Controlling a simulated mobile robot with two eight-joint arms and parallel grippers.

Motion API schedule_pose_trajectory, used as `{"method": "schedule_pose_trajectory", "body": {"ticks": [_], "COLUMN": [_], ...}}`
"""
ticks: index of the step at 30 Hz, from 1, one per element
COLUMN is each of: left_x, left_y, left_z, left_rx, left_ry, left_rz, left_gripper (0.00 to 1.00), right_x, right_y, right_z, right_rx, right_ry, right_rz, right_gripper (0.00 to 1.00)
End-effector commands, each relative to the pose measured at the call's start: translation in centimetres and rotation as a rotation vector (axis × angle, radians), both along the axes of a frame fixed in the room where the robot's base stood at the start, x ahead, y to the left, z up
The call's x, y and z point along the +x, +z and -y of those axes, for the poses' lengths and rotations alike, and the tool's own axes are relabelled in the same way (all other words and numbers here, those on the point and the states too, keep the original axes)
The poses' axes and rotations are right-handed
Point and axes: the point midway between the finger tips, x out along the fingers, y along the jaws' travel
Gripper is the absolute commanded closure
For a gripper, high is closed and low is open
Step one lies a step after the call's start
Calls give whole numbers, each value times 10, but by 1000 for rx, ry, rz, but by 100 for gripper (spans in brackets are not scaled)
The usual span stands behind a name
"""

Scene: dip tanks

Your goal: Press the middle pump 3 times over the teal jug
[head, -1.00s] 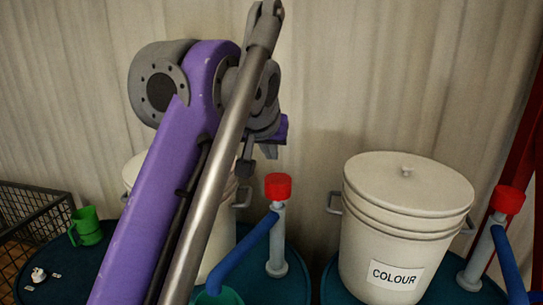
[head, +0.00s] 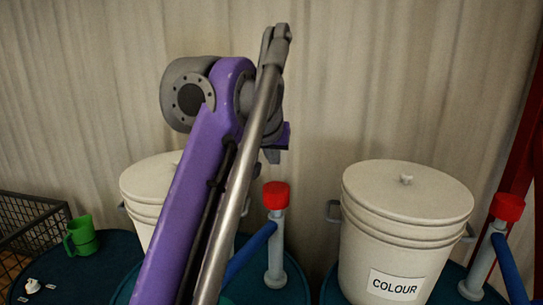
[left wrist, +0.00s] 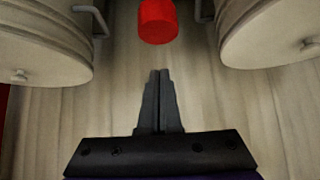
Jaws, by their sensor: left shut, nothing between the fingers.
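A pump with a red cap (head: 276,195) and a blue spout (head: 252,250) stands between two pale tubs. The cap also shows at the top of the left wrist view (left wrist: 157,20). My left gripper (head: 270,157) is above the cap in the head view, partly hidden by my purple arm. In the left wrist view its fingers (left wrist: 160,72) are together and empty, apart from the cap. The teal jug is almost wholly hidden behind my arm at the bottom of the head view. My right gripper is not in view.
A tub labelled COLOUR (head: 392,245) stands right of the pump, and another tub (head: 143,190) stands left, partly behind my arm. A second red-capped pump (head: 508,207) is at far right. A green mug (head: 82,237) and a wire basket (head: 30,225) are at left.

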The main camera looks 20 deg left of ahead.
Motion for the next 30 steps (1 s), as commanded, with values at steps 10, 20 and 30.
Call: {"method": "schedule_pose_trajectory", "body": {"ticks": [10,20,30], "left_x": [29,29,29], "left_y": [-58,-71,-79], "left_z": [-7,-7,-7], "left_rx": [0,-1,0], "left_ry": [-1,-1,-1], "left_rz": [-3,0,-1], "left_gripper": [100,100,100], "right_x": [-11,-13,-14], "right_y": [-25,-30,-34], "right_z": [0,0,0], "right_rx": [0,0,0], "right_ry": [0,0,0], "right_rz": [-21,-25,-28], "right_gripper": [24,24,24]}}
